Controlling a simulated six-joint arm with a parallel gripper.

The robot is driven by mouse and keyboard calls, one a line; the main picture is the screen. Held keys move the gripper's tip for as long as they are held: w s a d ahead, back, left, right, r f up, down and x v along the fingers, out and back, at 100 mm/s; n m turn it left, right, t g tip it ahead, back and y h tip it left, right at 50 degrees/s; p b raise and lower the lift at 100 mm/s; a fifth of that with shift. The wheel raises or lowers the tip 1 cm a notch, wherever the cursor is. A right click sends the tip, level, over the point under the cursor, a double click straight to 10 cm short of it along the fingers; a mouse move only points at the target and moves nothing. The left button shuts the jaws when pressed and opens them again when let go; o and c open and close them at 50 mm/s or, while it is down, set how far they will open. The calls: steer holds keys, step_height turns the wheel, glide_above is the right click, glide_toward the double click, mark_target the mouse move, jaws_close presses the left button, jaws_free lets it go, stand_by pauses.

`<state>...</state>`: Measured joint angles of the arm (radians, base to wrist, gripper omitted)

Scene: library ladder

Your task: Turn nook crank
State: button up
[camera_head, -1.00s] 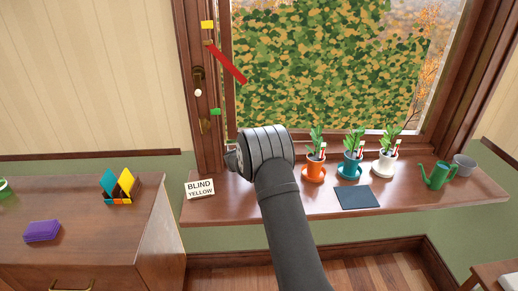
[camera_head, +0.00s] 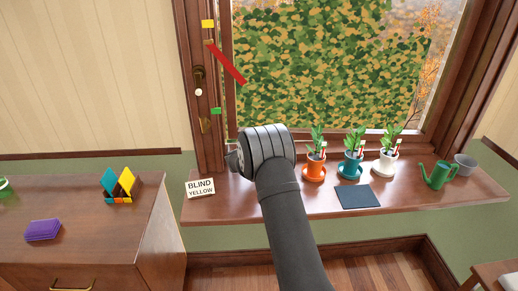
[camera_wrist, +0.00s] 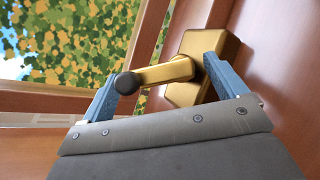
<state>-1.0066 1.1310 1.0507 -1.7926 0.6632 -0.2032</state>
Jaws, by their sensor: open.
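In the wrist view a brass crank arm (camera_wrist: 166,73) reaches from a brass housing (camera_wrist: 205,62) on brown wood to a dark round knob (camera_wrist: 127,83). My gripper (camera_wrist: 161,68) is open, its two blue fingers spread. The left finger is by the knob and the right finger by the housing, with the crank arm across the gap; I cannot tell whether they touch it. In the head view my gripper (camera_head: 233,160) is mostly hidden behind my wrist, near the lower left corner of the window. A brass handle with a white knob (camera_head: 198,92) is on the left window frame.
A sign reading "BLIND YELLOW" (camera_head: 200,188) stands on the sill left of my wrist. Potted plants in orange (camera_head: 314,168), teal (camera_head: 351,165) and white (camera_head: 386,163) stand to the right, with a dark mat (camera_head: 357,196) in front. A red bar (camera_head: 226,63) crosses the frame.

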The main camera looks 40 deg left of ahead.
steer(key=v, duration=0.8)
